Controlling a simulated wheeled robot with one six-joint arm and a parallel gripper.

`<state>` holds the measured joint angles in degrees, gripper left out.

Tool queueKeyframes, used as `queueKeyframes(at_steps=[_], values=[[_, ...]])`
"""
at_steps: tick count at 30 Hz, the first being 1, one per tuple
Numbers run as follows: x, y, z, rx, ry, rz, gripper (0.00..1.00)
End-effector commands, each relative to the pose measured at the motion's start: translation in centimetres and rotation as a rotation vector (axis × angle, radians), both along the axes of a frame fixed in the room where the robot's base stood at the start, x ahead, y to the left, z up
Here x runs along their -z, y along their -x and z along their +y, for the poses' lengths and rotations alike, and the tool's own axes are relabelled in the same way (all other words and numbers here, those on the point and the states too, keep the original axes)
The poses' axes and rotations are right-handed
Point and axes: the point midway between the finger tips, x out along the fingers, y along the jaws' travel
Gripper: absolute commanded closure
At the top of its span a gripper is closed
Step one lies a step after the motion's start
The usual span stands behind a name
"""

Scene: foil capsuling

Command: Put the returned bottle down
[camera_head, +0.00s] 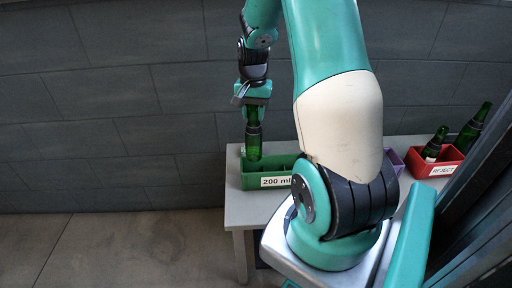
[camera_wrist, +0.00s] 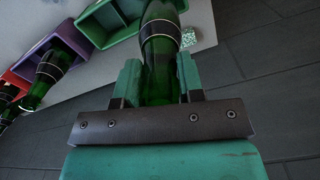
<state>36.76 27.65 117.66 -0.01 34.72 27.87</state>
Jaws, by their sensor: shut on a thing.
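My gripper (camera_head: 253,97) is at the left end of the table, pointing down, and is shut on a dark green bottle (camera_head: 253,138). In the wrist view the bottle (camera_wrist: 160,45) is between the two fingers of my gripper (camera_wrist: 160,76). The bottle hangs upright at the left end of the green crate (camera_head: 252,180) labelled "200 ml". Its lower end overlaps the crate's left compartment in the head view; I cannot tell whether it touches the floor there. The green crate (camera_wrist: 90,27) shows empty compartments beside the bottle in the wrist view.
A purple crate (camera_wrist: 28,62) holding a green bottle (camera_wrist: 52,68) stands beside the green one. A red crate (camera_head: 440,171) labelled "REJECT" holds green bottles (camera_head: 474,127). A marker tag (camera_wrist: 188,37) lies by the held bottle. My arm hides the table's middle in the head view.

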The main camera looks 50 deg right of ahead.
Motion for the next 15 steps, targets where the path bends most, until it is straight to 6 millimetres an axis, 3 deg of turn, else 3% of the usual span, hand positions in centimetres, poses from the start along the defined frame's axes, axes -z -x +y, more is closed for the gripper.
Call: queueKeyframes(at_steps=[1,6,15], values=[[1.7,0.1,0.1,-0.001,-0.003,0.005,1.00],[5.1,0.0,0.1,-0.002,-0.001,0.002,1.00],[7.7,0.0,0.1,-0.002,0.000,0.001,1.00]])
